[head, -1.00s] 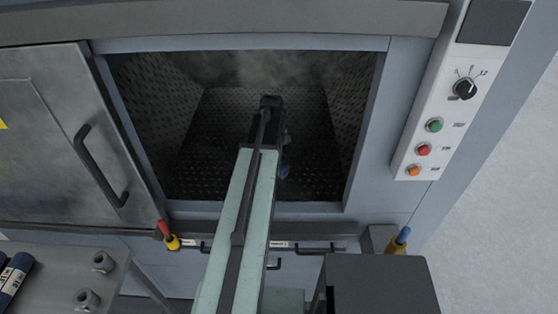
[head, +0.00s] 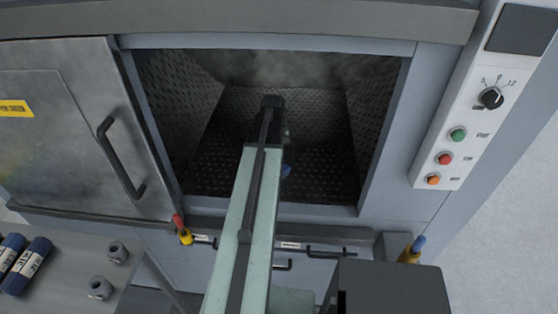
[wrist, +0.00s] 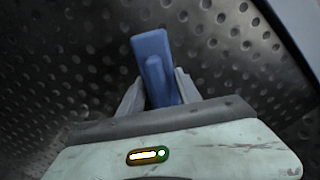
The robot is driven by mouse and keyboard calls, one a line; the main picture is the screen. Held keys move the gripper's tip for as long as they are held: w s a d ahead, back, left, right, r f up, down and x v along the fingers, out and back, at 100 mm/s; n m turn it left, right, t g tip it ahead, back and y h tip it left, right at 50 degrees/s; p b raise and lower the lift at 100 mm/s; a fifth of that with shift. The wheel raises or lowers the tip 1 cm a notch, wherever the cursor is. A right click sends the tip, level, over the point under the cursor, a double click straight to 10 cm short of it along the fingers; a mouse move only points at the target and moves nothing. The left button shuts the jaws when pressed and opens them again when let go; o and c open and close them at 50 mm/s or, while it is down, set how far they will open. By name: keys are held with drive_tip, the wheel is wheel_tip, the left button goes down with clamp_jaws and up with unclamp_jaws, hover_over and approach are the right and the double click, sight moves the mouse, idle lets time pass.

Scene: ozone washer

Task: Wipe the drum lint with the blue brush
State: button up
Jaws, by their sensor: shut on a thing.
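My gripper (wrist: 158,92) is shut on the blue brush (wrist: 152,58), whose blue part stands up between the two fingers in the wrist view. In the head view my arm reaches through the open door into the dark perforated drum (head: 310,185). There, a little blue of the brush (head: 287,171) shows beside the arm, and the arm mostly hides the gripper. A hazy grey patch (head: 290,68) lies high at the back of the drum; I cannot tell whether it is lint. Brush contact with the drum wall is not visible.
The metal door (head: 70,130) stands left of the opening. A control panel (head: 465,130) is at the right. A grey table (head: 70,285) with dark blue rolls (head: 27,265) is at lower left.

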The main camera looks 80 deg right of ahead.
drive_tip(key=shift+w+a, duration=0.2)
drive_tip(key=shift+w, duration=3.15)
drive_tip(key=shift+w+a, duration=0.15)
drive_tip(key=shift+w, duration=3.2)
drive_tip(key=shift+d+f, duration=0.15)
drive_tip(key=shift+d, duration=0.8)
drive_tip(key=shift+s, duration=0.15)
drive_tip(key=shift+s+d, duration=0.1)
drive_tip(key=shift+s, duration=3.55)
clamp_jaws()
drive_tip(key=shift+s+d, duration=0.15)
drive_tip(key=shift+s, duration=0.85)
drive_tip(key=shift+s+d, duration=0.1)
drive_tip(key=shift+s, duration=0.85)
drive_tip(key=shift+s, duration=0.1)
